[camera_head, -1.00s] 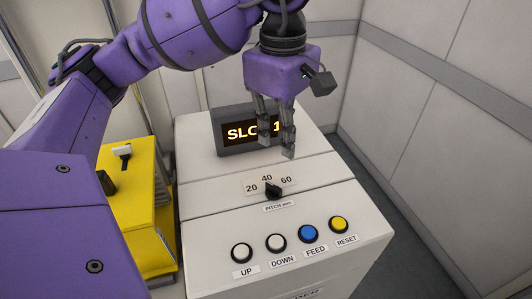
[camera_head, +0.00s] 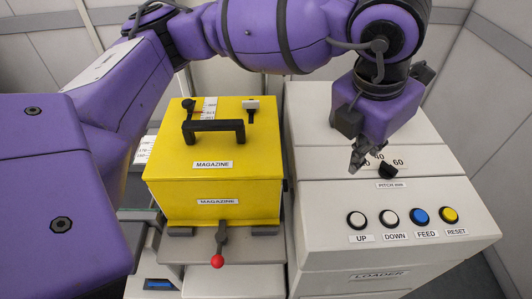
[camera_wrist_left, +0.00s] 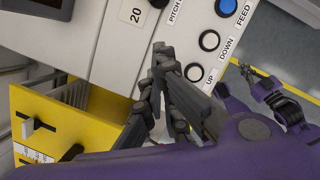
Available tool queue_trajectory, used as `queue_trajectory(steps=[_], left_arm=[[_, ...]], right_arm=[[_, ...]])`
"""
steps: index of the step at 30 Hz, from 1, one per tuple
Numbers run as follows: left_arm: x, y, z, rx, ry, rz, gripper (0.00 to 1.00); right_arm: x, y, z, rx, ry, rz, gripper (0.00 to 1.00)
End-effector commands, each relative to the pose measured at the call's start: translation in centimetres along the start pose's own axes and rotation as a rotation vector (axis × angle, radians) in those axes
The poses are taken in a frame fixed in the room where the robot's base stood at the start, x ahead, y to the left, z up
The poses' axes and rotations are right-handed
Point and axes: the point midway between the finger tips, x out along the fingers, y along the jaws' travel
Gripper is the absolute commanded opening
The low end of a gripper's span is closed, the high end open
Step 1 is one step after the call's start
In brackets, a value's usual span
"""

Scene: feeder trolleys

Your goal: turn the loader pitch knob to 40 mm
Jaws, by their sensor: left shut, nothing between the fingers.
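The black pitch knob (camera_head: 387,170) sits on the white loader (camera_head: 440,190), above the "PITCH mm" label. Of its scale, 60 shows clearly in the head view; 40 and 20 are partly covered by my left gripper. I cannot tell exactly where the knob points. My left gripper (camera_head: 356,160) is shut and empty, its fingertips just left of the knob and seemingly apart from it. In the left wrist view its closed fingers (camera_wrist_left: 160,75) show near the 20 mark (camera_wrist_left: 135,16). My right gripper (camera_wrist_left: 250,75) shows small there; its fingers are too small to judge.
The UP (camera_head: 357,219), DOWN (camera_head: 389,217), FEED (camera_head: 420,216) and RESET (camera_head: 449,214) buttons lie in front of the knob. A yellow magazine (camera_head: 250,180) with a black handle stands left of the loader. A red-ended lever (camera_head: 218,261) is in front of it.

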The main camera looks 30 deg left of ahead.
Motion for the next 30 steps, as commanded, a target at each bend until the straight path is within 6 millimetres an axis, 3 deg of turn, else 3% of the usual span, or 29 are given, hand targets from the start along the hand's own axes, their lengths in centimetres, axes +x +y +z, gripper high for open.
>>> queue_trajectory(steps=[7,18,24,30], left_arm=[[2.3,0.0,-0.1,-0.028,0.005,-0.001,0.0],[10.1,0.1,-0.1,-0.026,0.005,0.0,0.0],[10.6,0.1,2.8,-0.027,-0.002,0.0,0.0],[10.9,0.1,3.8,-0.026,-0.001,-0.001,0.0]], right_arm=[[0.1,1.0,-0.1,-0.012,0.001,0.012,0.0],[0.0,0.3,-0.3,-0.009,0.008,0.002,0.0],[-0.1,-0.1,-1.0,0.002,0.017,-0.001,0.0],[-0.1,-0.2,-0.8,0.005,0.013,-0.002,0.0]])
